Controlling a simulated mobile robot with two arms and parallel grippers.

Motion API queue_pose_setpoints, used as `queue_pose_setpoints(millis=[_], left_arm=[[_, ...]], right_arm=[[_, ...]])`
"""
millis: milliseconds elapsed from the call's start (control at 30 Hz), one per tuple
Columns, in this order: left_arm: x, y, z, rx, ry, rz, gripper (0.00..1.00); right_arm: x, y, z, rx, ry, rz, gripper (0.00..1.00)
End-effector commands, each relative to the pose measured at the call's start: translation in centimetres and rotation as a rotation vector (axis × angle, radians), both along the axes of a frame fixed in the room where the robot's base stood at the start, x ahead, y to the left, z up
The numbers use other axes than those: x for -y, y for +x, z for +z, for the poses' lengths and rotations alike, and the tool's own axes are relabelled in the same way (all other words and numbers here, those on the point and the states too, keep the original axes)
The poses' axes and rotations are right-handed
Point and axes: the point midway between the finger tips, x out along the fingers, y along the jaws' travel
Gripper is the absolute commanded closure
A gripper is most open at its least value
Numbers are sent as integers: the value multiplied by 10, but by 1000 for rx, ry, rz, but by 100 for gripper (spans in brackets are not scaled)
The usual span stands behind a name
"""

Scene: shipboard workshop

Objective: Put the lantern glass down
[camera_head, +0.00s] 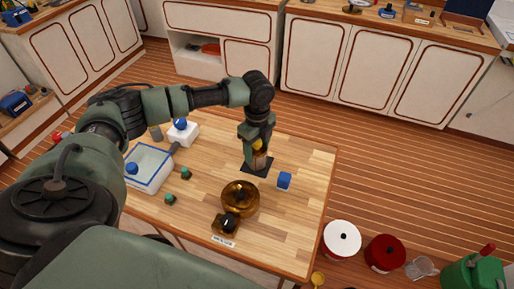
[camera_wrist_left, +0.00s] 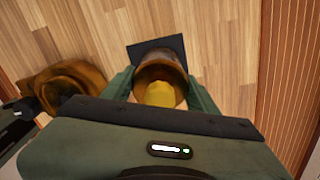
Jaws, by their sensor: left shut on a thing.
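My left gripper (camera_head: 258,147) is shut on the lantern glass (camera_head: 260,160), a small amber-brown cylinder. In the left wrist view the glass (camera_wrist_left: 160,72) sits between the two fingers, its open end toward the camera and something yellow showing inside. A dark square pad (camera_head: 250,168) lies on the wooden table right below the glass, and the wrist view shows the pad (camera_wrist_left: 143,50) behind it. I cannot tell whether the glass touches the pad. My right gripper is not in view.
A round amber-brass piece (camera_head: 240,198) and a small dark-topped block (camera_head: 228,223) stand nearer the table's front. A blue-rimmed tray (camera_head: 148,180) and green pieces (camera_head: 186,174) lie left. The table's right side is clear.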

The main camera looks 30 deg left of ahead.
Motion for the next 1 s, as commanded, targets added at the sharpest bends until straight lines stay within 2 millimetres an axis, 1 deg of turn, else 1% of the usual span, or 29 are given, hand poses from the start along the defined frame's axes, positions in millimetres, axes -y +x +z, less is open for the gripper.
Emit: queue_pose_setpoints(millis=[233, 267, 300, 333, 633, 733, 867, 1000], left_arm=[[0, 0, -3, 0, -1, 1, 89], [0, 0, -3, 0, -1, 1, 36], [0, 0, -3, 0, 0, 1, 25], [0, 0, -3, 0, 0, 1, 20], [0, 0, -2, 0, 0, 0, 20], [0, 1, 3, 2, 0, 0, 20], [0, 1, 21, 4, -1, 0, 20], [0, 1, 52, 5, 0, 0, 20]], right_arm=[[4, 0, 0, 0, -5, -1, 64], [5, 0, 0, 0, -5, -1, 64], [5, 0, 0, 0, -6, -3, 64], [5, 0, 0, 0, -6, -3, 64], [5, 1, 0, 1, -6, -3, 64], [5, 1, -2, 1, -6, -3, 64], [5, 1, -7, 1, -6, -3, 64], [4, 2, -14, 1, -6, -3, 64]])
